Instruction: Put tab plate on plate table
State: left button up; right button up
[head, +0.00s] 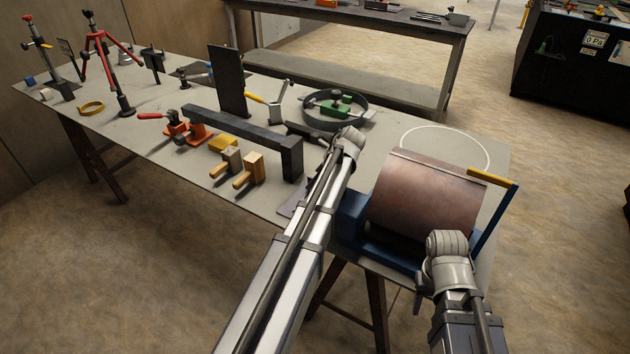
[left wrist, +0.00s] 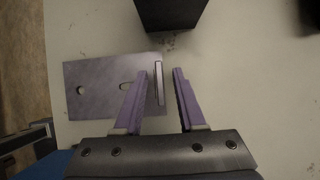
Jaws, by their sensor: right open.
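The tab plate (left wrist: 95,88) is a flat grey-purple plate with two holes and an upright tab (left wrist: 159,84). It lies on the pale table top; in the head view a sliver (head: 290,207) shows left of my left arm. My left gripper (left wrist: 160,76) is open, with the tab between its fingers, nearer the left one, and a gap to the right one. In the head view my left arm mostly hides this gripper. My right gripper (head: 419,294) shows only in small part, low at the table's front edge. I cannot tell which table is the plate table.
The near table (head: 130,130) carries a dark steel beam (head: 245,135), wooden blocks (head: 249,169), clamps and a ring (head: 335,110). A brown drum (head: 425,195) on a blue cradle stands at right. A white circle (head: 445,127) marks clear surface behind it. Another table (head: 350,20) stands further back.

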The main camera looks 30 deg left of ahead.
pick_arm(q)
jog(key=shift+r, duration=0.15)
jog(key=shift+d+r+p, duration=0.2)
jog(key=shift+r+p, duration=0.35)
jog(key=shift+p, duration=0.15)
jog(key=p+v, duration=0.9)
jog(key=v, duration=0.2)
jog(key=shift+f, duration=0.1)
